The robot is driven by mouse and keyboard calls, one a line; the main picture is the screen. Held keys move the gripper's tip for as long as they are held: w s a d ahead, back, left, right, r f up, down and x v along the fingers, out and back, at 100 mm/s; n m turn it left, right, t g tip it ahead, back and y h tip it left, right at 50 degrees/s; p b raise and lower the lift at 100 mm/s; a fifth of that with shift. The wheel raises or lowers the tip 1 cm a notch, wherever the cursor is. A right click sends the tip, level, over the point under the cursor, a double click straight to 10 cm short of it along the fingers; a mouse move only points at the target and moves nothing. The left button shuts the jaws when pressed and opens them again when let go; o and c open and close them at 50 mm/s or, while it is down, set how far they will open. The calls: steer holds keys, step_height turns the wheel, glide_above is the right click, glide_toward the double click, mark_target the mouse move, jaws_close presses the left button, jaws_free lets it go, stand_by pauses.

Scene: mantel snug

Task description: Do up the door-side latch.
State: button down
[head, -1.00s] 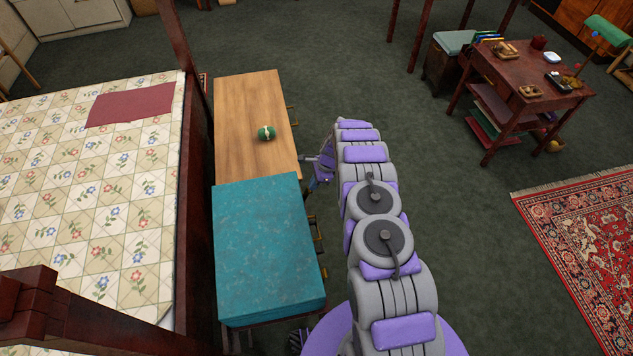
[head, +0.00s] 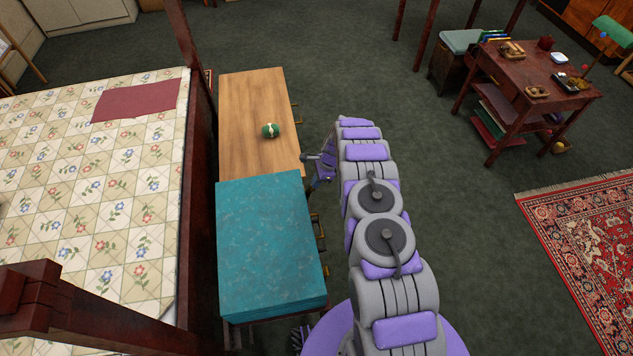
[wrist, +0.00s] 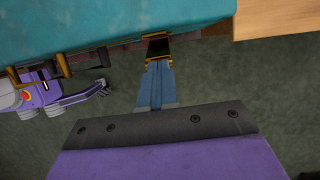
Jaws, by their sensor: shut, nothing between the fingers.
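A teal-topped chest (head: 265,245) has brass latches along its right side. The far latch (head: 315,218) is near the wooden top; it also shows in the middle of the wrist view (wrist: 158,47), with a dark plate inside a brass frame. Another brass fitting (wrist: 62,65) is to its left. My gripper (wrist: 156,66) is shut and empty, its blue-grey fingers pointing at the far latch, with the tips at or just short of its lower edge. I cannot tell if they touch. In the head view the arm partly hides the gripper, and which latch is door-side is not clear.
A wooden top (head: 255,95) with a green object (head: 270,130) adjoins the chest. A bed (head: 90,190) with a dark post stands close on the left. Open green carpet (head: 450,220) lies to the right, with a small desk (head: 520,75) and a red rug (head: 590,230) beyond.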

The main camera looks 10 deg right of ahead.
steer(key=shift+r, duration=0.15)
steer(key=shift+r+p, duration=0.3)
steer(key=shift+r, duration=0.45)
